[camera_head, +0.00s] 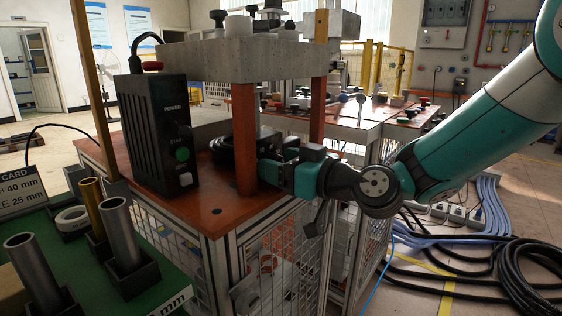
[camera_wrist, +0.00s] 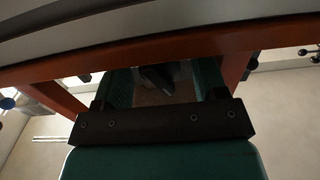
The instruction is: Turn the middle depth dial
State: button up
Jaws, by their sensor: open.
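My gripper (camera_head: 272,171) reaches in from the right, beneath a grey slab (camera_head: 225,52) and next to a reddish-brown post (camera_head: 244,137). In the head view the post and dark parts hide its fingertips. In the wrist view my gripper (camera_wrist: 163,84) has its two teal fingers apart, with a dark, unclear shape (camera_wrist: 155,78) between them. I cannot tell whether they touch it. A dark rounded part (camera_head: 228,150) sits behind the post in the head view. I cannot identify the middle depth dial for certain in either view.
A black power box (camera_head: 157,135) with a green button stands left of the post. Metal tubes (camera_head: 122,234) stand in holders at the lower left. Another bench (camera_head: 345,123) with knobs is behind. Cables and hoses (camera_head: 490,255) lie on the floor at right.

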jog(key=shift+c, duration=0.2)
jog(key=c, duration=0.9)
jog(key=shift+o, duration=0.2)
jog(key=o, duration=0.9)
jog(key=shift+d, duration=0.1)
jog(key=b+v, duration=0.5)
jog(key=v, duration=1.2)
